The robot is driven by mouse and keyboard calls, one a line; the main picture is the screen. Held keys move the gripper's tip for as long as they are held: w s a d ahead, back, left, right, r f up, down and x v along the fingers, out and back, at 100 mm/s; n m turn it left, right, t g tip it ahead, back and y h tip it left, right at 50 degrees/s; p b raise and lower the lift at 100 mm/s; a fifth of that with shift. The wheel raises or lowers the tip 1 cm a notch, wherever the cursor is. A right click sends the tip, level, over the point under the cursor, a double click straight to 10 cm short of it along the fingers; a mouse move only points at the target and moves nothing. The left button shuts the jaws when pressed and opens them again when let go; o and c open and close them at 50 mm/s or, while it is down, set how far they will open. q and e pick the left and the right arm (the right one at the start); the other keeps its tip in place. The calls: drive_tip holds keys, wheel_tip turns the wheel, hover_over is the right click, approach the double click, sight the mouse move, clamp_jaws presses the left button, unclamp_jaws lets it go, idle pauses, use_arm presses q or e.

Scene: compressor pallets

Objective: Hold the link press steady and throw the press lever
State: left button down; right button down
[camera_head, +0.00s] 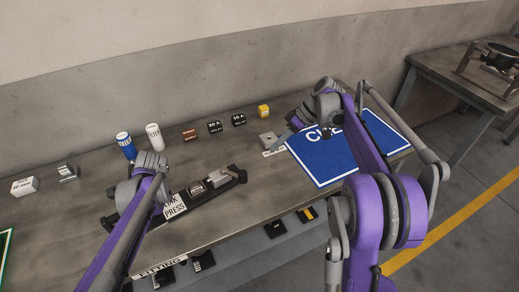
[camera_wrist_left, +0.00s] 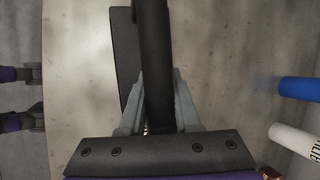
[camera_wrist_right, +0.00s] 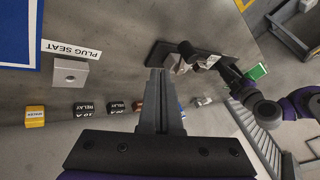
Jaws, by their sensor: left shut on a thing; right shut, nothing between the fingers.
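The link press (camera_head: 205,196) is a long dark base with grey metal parts on the bench, its white "LINK PRESS" label at the front left. A grey lever-like part (camera_head: 222,178) with a dark end is at its right. My left gripper (camera_head: 150,160) is over the press's left end. In the left wrist view its fingers are shut on a black bar handle (camera_wrist_left: 153,50), above the dark base (camera_wrist_left: 122,60). My right gripper (camera_wrist_right: 160,85) is shut and empty, raised to the right of the press, near the plug seat (camera_wrist_right: 70,71). The press (camera_wrist_right: 190,58) also shows in the right wrist view, apart from the fingers.
A blue board (camera_head: 345,148) lies to the right. Blue (camera_head: 125,145) and white (camera_head: 153,137) cylinders stand behind the press. Relay blocks (camera_head: 215,127) and a yellow block (camera_head: 263,111) line the back. White and grey blocks sit at the left.

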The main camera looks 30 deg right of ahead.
use_arm(q)
drive_tip(key=shift+f, duration=0.1)
use_arm(e)
drive_tip(key=x, duration=0.7)
drive_tip(key=shift+a+f, duration=0.15)
drive_tip(key=shift+f, duration=0.05)
drive_tip(key=a, duration=0.1)
drive_tip(key=s+a, duration=0.1)
drive_tip(key=a, duration=0.1)
drive_tip(key=shift+a+f, duration=0.1)
drive_tip(key=shift+f, duration=0.15)
drive_tip(key=shift+s+a, duration=0.15)
drive_tip(key=shift+a, duration=0.25)
drive_tip(key=shift+s, duration=0.1)
